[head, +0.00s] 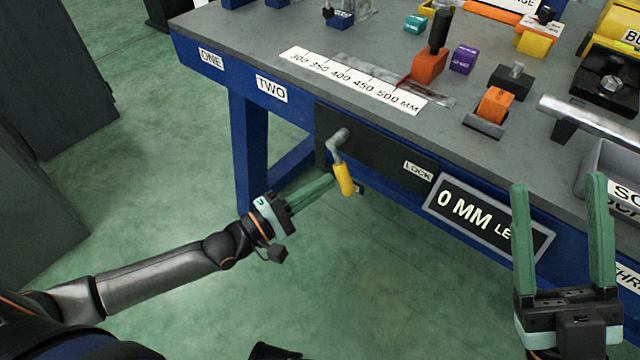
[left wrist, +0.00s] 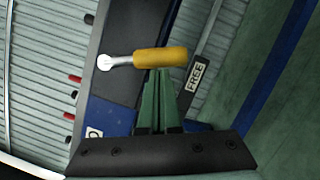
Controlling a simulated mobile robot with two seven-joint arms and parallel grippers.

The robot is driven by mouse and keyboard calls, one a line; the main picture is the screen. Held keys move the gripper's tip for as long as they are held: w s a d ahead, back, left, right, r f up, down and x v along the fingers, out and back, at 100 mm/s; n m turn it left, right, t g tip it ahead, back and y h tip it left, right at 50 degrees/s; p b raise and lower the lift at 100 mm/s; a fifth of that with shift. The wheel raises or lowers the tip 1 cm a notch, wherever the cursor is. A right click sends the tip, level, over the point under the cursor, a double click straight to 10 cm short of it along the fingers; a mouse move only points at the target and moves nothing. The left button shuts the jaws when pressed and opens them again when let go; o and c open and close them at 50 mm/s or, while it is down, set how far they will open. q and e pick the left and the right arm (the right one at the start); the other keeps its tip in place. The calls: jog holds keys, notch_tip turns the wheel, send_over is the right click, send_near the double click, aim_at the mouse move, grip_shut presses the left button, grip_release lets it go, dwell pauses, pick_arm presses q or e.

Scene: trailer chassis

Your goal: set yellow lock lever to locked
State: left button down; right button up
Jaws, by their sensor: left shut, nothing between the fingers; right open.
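The yellow lock lever (head: 343,179) hangs from a grey pivot on the dark front panel of the blue bench, its handle pointing down and slightly right. In the left wrist view the yellow handle (left wrist: 160,57) lies across the fingertips, next to a FREE label (left wrist: 197,75). A LOCK label (head: 418,171) is on the panel to the right of the lever. My left gripper (head: 328,182) is shut and empty, its fingertips at the left side of the handle; whether they touch it I cannot tell. My right gripper (head: 556,190) is open and empty at the lower right.
A "0 MM" display (head: 480,216) is mounted on the bench front right of the lever. The bench top (head: 260,30) holds a ruler strip (head: 350,80), an orange block with a black handle (head: 430,65) and other fixtures. Green floor is clear below the left arm.

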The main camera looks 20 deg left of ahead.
aim_at(349, 192)
pick_arm(q)
jog(key=shift+s+d+n, duration=0.2)
jog(key=shift+d+n, duration=0.2)
jog(key=shift+n, duration=0.3)
jog(key=shift+s+d+r+n+t, duration=0.15)
jog(key=shift+d+n+t, duration=0.25)
jog(key=shift+n, duration=0.25)
jog(key=shift+s+d+r+n+t, duration=0.1)
jog(key=shift+d+n+t, duration=0.25)
jog(key=shift+n, duration=0.3)
jog(key=d+r+n+t+y, duration=0.1)
jog(key=n, duration=0.2)
jog(key=s+d+r+n, duration=0.1)
jog(key=n, duration=0.2)
jog(key=d+r+n+t+y, duration=0.1)
jog(key=n, duration=0.2)
jog(key=shift+s+d+t+y+b, duration=0.15)
jog(key=shift+d+t+y+b, duration=0.15)
jog(key=shift+t+b, duration=0.1)
jog(key=shift+s+d+r+n+t+y, duration=0.1)
jog(key=shift+r+n+y, duration=0.2)
jog(key=shift+n, duration=0.35)
jog(key=shift+w+d+r+n+t+y, duration=0.15)
jog(key=shift+r+n+y, duration=0.15)
jog(key=shift+n, duration=0.4)
jog(key=shift+s+d+r+n+y, duration=0.15)
jog(key=shift+r+n+y, duration=0.15)
jog(key=shift+n, duration=0.35)
jog(key=shift+f, duration=0.1)
